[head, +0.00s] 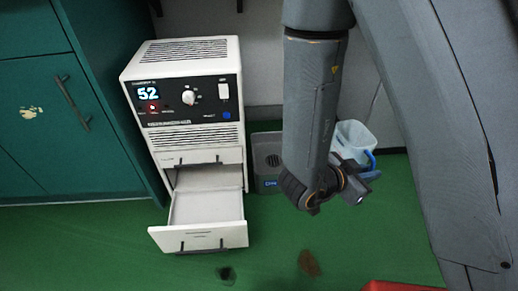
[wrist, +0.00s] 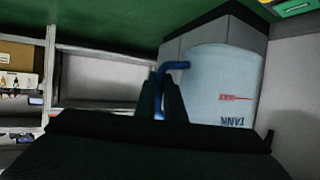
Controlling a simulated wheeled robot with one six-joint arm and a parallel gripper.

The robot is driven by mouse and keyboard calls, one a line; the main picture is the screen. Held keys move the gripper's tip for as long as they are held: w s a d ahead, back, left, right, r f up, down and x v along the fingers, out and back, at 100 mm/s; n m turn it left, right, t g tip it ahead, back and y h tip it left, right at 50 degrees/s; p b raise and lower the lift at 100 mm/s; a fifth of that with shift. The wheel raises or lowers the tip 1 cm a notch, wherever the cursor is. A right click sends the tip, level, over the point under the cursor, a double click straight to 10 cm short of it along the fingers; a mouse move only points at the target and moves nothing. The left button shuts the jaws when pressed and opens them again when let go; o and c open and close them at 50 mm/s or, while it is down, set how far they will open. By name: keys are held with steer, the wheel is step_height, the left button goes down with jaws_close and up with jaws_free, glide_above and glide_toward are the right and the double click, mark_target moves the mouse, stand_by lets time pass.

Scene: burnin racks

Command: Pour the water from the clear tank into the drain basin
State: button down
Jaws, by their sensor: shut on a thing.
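The clear tank (head: 355,137), pale with a blue handle, is at the right behind my arm in the head view. In the wrist view the tank (wrist: 222,85) appears upside down, with its red mark and the word TANK inverted. My gripper (wrist: 168,98) is shut on the blue handle (wrist: 176,66). My forearm and wrist hide part of the tank in the head view, and I cannot tell its water level or whether it touches the floor. The grey drain basin (head: 267,184), with a dark grille, is left of the tank, partly hidden by my forearm.
A white dehumidifier (head: 187,90) showing 52 stands at the left with its lower drawer (head: 207,238) pulled out. Green cabinets (head: 70,125) stand further left. A brown patch (head: 309,263) marks the green floor, and a red object (head: 400,286) shows at the bottom edge.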

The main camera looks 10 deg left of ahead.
steer(key=w+a+f+n+t+y+b, duration=0.1)
steer(key=w+a+f+n+y+b, duration=0.35)
steer(key=w, duration=1.05)
steer(key=w+a+f+n+t+y+b, duration=0.1)
steer(key=w+a+n+t+y+b, duration=0.1)
steer(key=w+a+n+y, duration=0.75)
steer(key=w+a+f+n+t+y+b, duration=0.1)
steer(key=w+a+f+n+y+b, duration=0.4)
steer(key=w, duration=1.5)
steer(key=w+d+f+n+g+y+b, duration=0.3)
steer(key=d+f+g, duration=0.2)
steer(key=d+f, duration=0.3)
steer(key=shift+w+d+b, duration=0.25)
steer(key=shift+w+b, duration=0.05)
